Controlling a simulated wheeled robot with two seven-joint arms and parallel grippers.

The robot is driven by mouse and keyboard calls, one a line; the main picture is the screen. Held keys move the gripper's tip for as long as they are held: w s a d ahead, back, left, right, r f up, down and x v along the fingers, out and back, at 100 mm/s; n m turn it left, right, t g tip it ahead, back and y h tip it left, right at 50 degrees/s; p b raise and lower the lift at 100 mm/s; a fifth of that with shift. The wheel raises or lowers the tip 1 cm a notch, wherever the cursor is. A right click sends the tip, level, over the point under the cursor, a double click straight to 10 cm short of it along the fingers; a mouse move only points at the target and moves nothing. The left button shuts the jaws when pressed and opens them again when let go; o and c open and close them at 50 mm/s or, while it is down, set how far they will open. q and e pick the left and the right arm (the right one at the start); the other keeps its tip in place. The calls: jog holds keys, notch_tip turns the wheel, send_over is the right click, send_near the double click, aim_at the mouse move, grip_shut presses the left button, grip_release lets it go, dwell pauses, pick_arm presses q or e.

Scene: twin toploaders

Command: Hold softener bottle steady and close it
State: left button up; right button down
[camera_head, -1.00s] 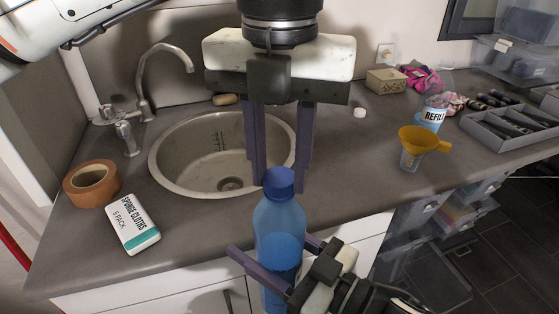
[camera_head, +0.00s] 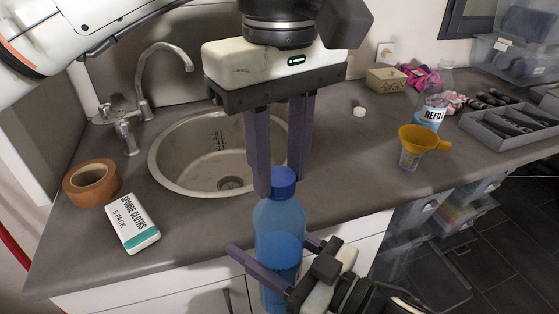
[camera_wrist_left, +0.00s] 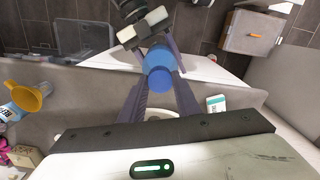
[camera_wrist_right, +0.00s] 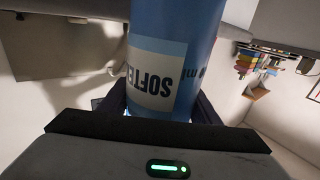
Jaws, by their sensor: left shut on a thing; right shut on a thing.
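My left gripper (camera_head: 279,188) points down from above and is shut on the cap, one finger on each side. The left wrist view shows the cap (camera_wrist_left: 159,79) between the fingertips. My right gripper (camera_head: 277,268) comes from the lower right and is shut around the bottle's body. In the right wrist view the bottle's label (camera_wrist_right: 158,75) shows upside down between the fingers. The bottle's base is hidden.
A sink (camera_head: 190,165) with a tap (camera_head: 150,85) lies behind the bottle. Brown tape (camera_head: 92,184) and a sponge cloth pack (camera_head: 132,224) lie left. A yellow funnel (camera_head: 424,139), a refill bottle (camera_head: 431,117) and a grey tray (camera_head: 500,130) stand right.

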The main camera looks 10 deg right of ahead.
pick_arm(q)
jog(key=m, duration=0.4)
jog(key=shift+w+m, duration=0.1)
jog(key=shift+m, duration=0.2)
jog(key=m, duration=0.4)
jog(key=o, duration=1.2)
jog(key=shift+o, duration=0.2)
notch_tip(320, 180, up, 12)
